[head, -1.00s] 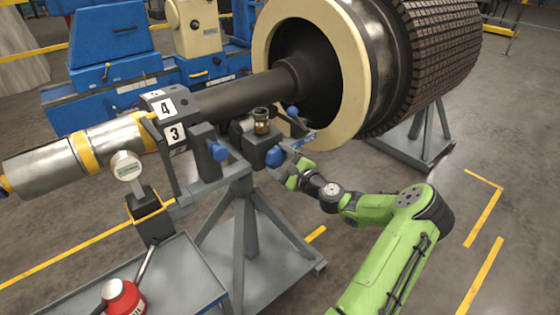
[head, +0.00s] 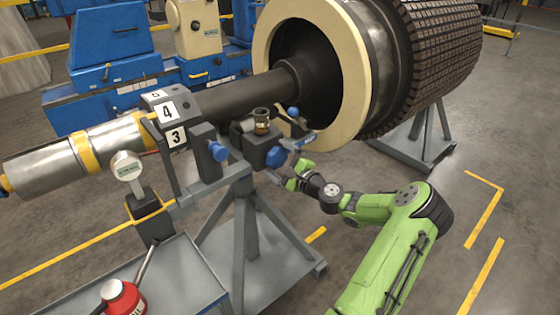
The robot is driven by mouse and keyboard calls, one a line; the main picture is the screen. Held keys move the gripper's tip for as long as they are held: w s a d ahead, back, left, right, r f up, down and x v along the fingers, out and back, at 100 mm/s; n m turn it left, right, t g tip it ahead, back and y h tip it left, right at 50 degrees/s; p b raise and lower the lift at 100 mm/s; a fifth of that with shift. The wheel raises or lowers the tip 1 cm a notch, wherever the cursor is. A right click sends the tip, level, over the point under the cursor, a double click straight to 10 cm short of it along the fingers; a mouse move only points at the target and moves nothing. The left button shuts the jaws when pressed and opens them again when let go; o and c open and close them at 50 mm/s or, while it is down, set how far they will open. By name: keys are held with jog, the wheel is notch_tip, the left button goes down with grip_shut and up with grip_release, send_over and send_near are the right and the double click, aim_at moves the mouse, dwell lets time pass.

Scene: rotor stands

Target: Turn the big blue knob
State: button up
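A blue knob (head: 275,157) sits on the front of a dark block (head: 256,150) at the top of the grey stand; it looks like the largest of the blue knobs. My gripper (head: 287,176) is just below and right of this knob, at the end of my green arm. A small gap seems to show between them, though contact is hard to judge. The fingers are too small to tell whether they are open or shut. A second blue knob (head: 218,151) is to the left, and a small blue ball knob (head: 293,112) is above right.
A dark shaft (head: 240,95) runs above the knobs into the large cream-rimmed rotor (head: 350,70). A gauge (head: 127,167) stands left. Floor to the right is open.

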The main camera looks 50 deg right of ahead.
jog(key=shift+s, duration=0.1)
jog(key=s+a+p, duration=0.1)
jog(key=s+p, duration=0.1)
jog(key=s, duration=1.3)
jog(key=shift+s+a+p, duration=0.25)
jog(key=shift+a+p, duration=0.1)
jog(key=w+a+r+n+g+y+p, duration=0.1)
jog(key=w+a+n+g+y+p, duration=0.1)
jog(key=a+n+g, duration=0.4)
jog(key=w+a+r+n+g+y+p, duration=0.1)
jog(key=w+a+r+n+y, duration=0.2)
jog(key=a, duration=0.6)
jog(key=w+a+n+g+y+p, duration=0.2)
jog(key=a+n+g, duration=0.2)
jog(key=a+n, duration=0.25)
jog(key=s+a+r+n+h+p, duration=0.2)
jog(key=s+a+r+n, duration=0.3)
jog(key=s+r, duration=0.3)
jog(key=s+a+r+n+g+h+p, duration=0.1)
jog(key=s+a+r+n+h+p, duration=0.2)
jog(key=s+a+r+n, duration=0.2)
jog(key=s+a+r, duration=0.3)
jog(key=r, duration=0.2)
jog(key=shift+r+p, duration=0.3)
jog(key=shift+r, duration=0.1)
